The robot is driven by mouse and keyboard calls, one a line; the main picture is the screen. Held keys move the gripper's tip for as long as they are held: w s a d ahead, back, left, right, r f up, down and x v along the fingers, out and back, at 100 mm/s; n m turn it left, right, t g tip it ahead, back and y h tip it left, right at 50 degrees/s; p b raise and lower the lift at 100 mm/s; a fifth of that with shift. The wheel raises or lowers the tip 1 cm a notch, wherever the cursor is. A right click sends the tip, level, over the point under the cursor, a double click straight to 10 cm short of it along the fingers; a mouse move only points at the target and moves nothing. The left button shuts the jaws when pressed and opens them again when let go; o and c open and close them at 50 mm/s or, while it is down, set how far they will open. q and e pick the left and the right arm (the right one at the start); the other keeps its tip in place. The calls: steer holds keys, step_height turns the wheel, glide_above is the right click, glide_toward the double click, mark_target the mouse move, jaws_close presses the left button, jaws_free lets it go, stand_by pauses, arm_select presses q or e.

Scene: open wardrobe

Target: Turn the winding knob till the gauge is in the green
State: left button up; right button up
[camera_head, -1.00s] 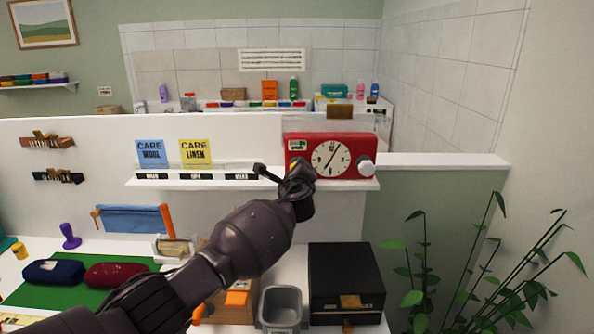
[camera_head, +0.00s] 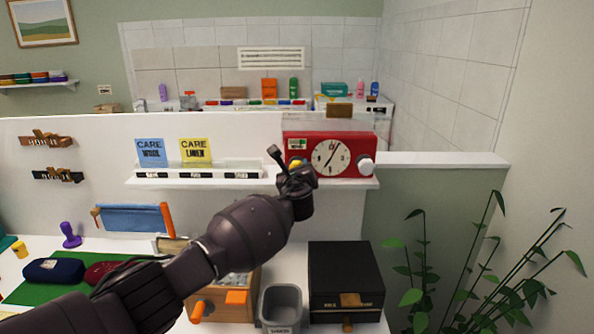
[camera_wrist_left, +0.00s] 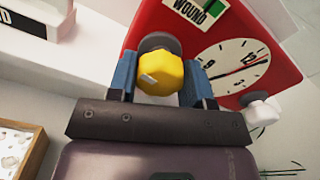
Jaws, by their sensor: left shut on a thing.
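A red clock (camera_head: 356,141) with a white dial stands on the white shelf; it also shows in the left wrist view (camera_wrist_left: 150,20). Its yellow winding knob (camera_wrist_left: 160,74) is on the front, low on the left, and shows in the head view (camera_head: 295,163) just above my gripper. My left gripper (camera_head: 297,171) has its blue fingers on both sides of the knob, shut on it. The gauge (camera_head: 297,144), a small plate with green, sits above the knob. "WOUND" reads on it in the left wrist view (camera_wrist_left: 203,10); its pointer cannot be made out. My right gripper is not in view.
A white knob (camera_head: 366,165) sticks out on the clock's right. Blue (camera_head: 151,152) and yellow (camera_head: 196,150) care cards stand on the shelf to the left. Below are a grey bin (camera_head: 281,304) and a black box (camera_head: 345,282). A plant (camera_head: 490,275) stands at right.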

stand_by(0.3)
arm_select(q)
steer(key=o, duration=0.9)
steer(key=shift+s, duration=0.15)
steer(key=shift+s+b, duration=0.55)
steer(key=shift+s, duration=4.75)
